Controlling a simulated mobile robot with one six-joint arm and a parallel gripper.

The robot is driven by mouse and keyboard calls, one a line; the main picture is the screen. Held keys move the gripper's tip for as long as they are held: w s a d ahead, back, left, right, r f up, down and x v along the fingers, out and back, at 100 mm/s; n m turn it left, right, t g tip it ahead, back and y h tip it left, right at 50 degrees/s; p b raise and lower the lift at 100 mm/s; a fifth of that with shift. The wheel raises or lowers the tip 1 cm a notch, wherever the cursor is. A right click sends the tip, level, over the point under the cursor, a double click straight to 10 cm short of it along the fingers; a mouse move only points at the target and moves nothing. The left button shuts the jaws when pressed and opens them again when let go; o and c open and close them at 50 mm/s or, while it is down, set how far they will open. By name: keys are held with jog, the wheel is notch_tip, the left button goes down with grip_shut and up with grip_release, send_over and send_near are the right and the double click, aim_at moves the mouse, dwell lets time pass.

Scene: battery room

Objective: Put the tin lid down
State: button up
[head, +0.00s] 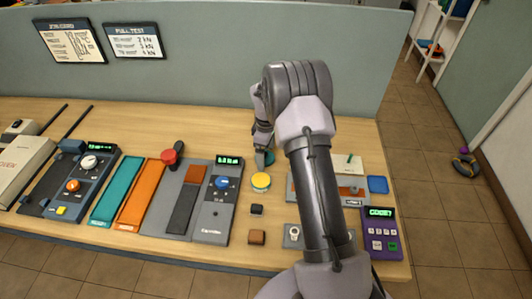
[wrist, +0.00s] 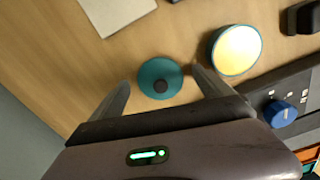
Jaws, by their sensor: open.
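The tin lid is a teal disc with a dark knob in the middle. In the wrist view the lid (wrist: 147,88) lies on the wooden bench, knob up, between the fingertips of my gripper (wrist: 161,80). The fingers are apart, with a gap to the knob on both sides. In the head view my gripper (head: 263,158) is low over the bench, and a teal bit of the lid (head: 270,156) shows beside it. The round teal tin with a yellow top (head: 261,181) stands close by, uncovered; it also shows in the wrist view (wrist: 236,50).
A grey tester panel with a blue knob (head: 222,183) lies left of the tin. A small black block (head: 257,209) and a brown block (head: 257,237) sit nearer the front edge. A purple keypad box (head: 382,232) is at right. Bare bench lies behind the tin.

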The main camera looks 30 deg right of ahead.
notch_tip(320, 180, up, 12)
jog(key=p, duration=0.3)
notch_tip(320, 180, up, 14)
jog(key=m+t, duration=0.2)
jog(key=m, duration=0.2)
send_over(266, 154)
jog(key=s+a, duration=0.5)
jog(key=a, duration=0.2)
jog(key=s+a+r+m+t, duration=0.1)
jog(key=s+a+r+m, duration=0.1)
jog(key=s+a+r, duration=0.3)
jog(key=s+a+r+m+t+y, duration=0.1)
jog(key=s+a+m, duration=0.1)
jog(key=s, duration=0.5)
jog(key=s+a+r+m+t, duration=0.1)
jog(key=s+a+r+m, duration=0.1)
jog(key=s+a+r, duration=0.3)
jog(key=s+a+f+m+y, duration=0.1)
jog(key=s+f+m, duration=0.2)
jog(key=s, duration=0.5)
jog(key=shift+s+a+f+t, duration=0.25)
jog(key=shift+t, duration=0.15)
